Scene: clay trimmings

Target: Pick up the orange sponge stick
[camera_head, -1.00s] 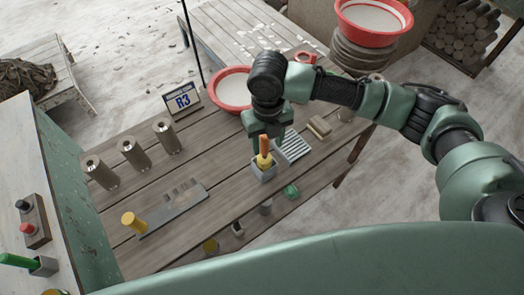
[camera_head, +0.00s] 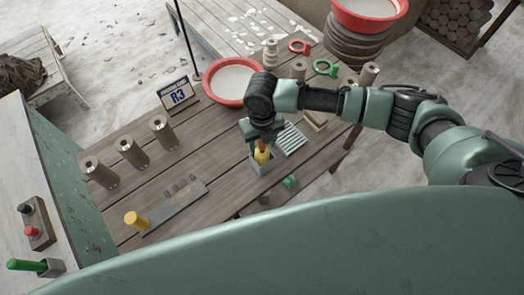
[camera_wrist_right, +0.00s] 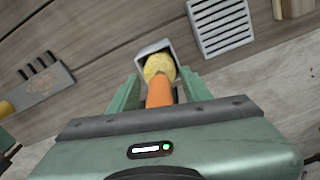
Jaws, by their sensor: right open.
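The orange sponge stick (camera_head: 262,145) stands in a small grey square holder (camera_head: 255,167) on the wooden table, its yellow sponge end down. My right gripper (camera_head: 262,142) is over the holder, with its fingers around the stick's handle. In the right wrist view the orange handle (camera_wrist_right: 160,92) lies between the two green fingers of the open gripper (camera_wrist_right: 160,85), with gaps on both sides. The yellow sponge (camera_wrist_right: 159,66) sits in the holder's mouth (camera_wrist_right: 142,51). Part of the handle is hidden by the gripper. My left gripper is not in view.
A ribbed pale tray (camera_head: 291,139) lies right beside the holder. A red-rimmed bowl (camera_head: 206,78) is behind my right gripper. Grey cylinders (camera_head: 131,153) and a metal scraper plate (camera_head: 175,207) with a yellow handle (camera_head: 136,220) are to the left. Bare planks lie between.

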